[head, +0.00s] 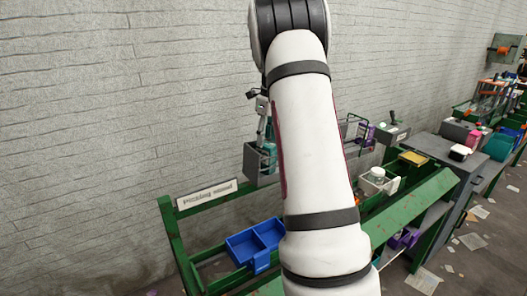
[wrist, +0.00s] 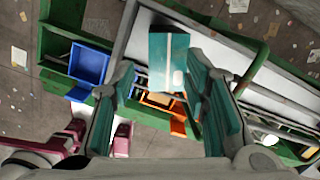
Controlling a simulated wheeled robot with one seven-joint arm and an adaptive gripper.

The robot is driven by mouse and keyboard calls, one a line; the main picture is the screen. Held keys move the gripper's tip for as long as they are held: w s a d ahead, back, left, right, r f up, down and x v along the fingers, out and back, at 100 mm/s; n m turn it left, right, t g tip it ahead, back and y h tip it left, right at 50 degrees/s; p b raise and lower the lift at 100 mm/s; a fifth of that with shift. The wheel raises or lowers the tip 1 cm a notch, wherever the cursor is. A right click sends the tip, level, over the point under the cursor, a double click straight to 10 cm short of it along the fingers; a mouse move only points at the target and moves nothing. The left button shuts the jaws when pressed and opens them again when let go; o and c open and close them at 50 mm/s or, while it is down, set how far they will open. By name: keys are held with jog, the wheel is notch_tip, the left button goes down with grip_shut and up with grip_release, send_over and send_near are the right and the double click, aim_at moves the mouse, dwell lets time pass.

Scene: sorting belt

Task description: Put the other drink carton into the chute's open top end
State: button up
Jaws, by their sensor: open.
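A teal drink carton (wrist: 169,62) with a pale stripe and a pale round spot shows in the wrist view, just beyond and between my fingertips. My gripper (wrist: 160,72) is open, with one finger on each side of the carton; I cannot tell whether either touches it. The carton overlaps a long pale surface with a grey edge (wrist: 136,42). I cannot tell whether it rests there or which part is the chute's open top end. In the head view my arm hides much of the middle, and a small grey and teal shape (head: 262,160) shows left of it.
A blue divided bin (head: 256,243) hangs by the green frame (head: 172,235), below a "Picking manual" sign (head: 207,194). It also shows in the wrist view (wrist: 90,64), with an orange bin (wrist: 160,101) near my fingers.

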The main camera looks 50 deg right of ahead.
jog(key=r, duration=0.4)
jog(key=shift+s+r, duration=0.25)
jog(key=s+a+r+n+t, duration=0.1)
jog(key=s+a+r+n, duration=0.2)
jog(key=a+n, duration=0.45)
jog(key=s+a+r+n, duration=0.3)
jog(key=a+n, duration=0.1)
jog(key=a, duration=0.6)
jog(key=s+a+r+n+t, duration=0.1)
jog(key=s+a+r+n, duration=0.2)
jog(key=a+n, duration=0.4)
jog(key=s+a+f+n, duration=0.3)
jog(key=s+a+n, duration=0.4)
jog(key=s+n, duration=0.1)
jog(key=s+a+f+n+t, duration=0.1)
jog(key=s+a+f+n, duration=0.3)
jog(key=s+a+n, duration=0.3)
jog(key=shift+s+n, duration=0.45)
jog(key=shift+s, duration=0.05)
